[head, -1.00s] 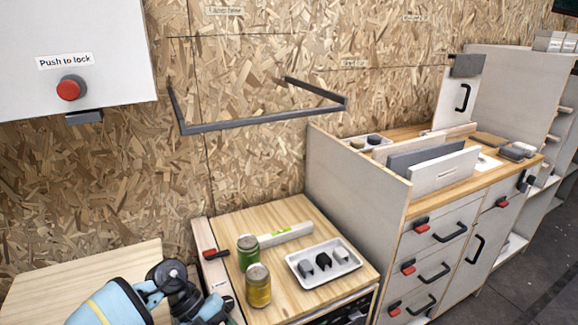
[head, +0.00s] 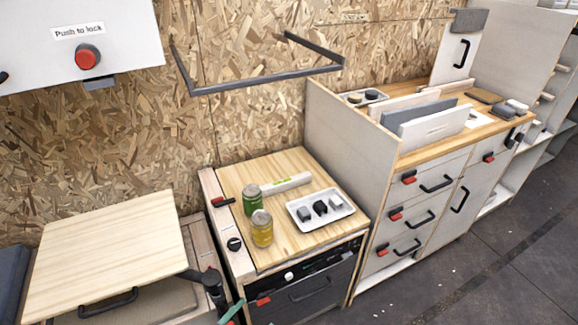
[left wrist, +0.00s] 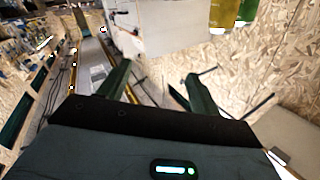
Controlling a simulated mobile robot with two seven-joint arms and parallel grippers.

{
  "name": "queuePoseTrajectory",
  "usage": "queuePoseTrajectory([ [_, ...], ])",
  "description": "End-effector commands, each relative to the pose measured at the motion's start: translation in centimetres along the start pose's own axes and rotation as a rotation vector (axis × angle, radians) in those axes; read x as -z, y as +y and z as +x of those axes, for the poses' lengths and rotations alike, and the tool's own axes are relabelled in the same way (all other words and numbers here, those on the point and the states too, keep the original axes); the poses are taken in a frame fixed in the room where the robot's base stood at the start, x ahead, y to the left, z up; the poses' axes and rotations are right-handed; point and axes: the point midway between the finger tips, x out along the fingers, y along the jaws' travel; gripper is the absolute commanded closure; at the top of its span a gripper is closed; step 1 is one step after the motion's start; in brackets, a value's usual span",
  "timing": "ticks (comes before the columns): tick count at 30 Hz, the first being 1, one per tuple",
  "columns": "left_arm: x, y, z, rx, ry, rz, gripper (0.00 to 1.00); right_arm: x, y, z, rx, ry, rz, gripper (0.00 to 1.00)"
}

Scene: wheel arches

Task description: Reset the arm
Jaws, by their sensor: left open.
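My left gripper (left wrist: 158,72) shows in the left wrist view with its two green fingers spread apart and nothing between them. The rest of that arm is cut off by the frame. My right gripper is in neither view.
A green jar (head: 252,200), a yellow jar (head: 262,228) and a white tray (head: 320,209) with small blocks stand on the wooden counter (head: 290,165). A grey bracket (head: 265,80) juts from the wall. Drawers (head: 420,215) stand right; open floor lies beyond.

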Motion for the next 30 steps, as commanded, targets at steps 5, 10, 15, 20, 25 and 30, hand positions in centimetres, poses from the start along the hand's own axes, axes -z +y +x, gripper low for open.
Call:
queuePoseTrajectory([
  [5,-3.2,0.0,-6.7,0.152,-0.275,-0.174,0.36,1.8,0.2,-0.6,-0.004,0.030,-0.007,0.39],
  [10,-6.0,1.4,-14.3,0.236,-0.543,-0.329,0.36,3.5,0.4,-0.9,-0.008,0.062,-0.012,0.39],
  [15,-7.2,3.4,-20.5,0.265,-0.739,-0.444,0.36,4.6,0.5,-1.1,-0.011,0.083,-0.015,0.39],
  [20,-7.5,4.5,-23.2,0.268,-0.823,-0.495,0.36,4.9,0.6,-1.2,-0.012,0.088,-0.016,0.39],
  [25,-7.6,4.7,-23.6,0.266,-0.836,-0.501,0.36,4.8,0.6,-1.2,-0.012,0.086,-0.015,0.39],
  [30,-7.7,4.7,-23.5,0.266,-0.835,-0.500,0.36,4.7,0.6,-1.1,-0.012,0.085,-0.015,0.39],
])
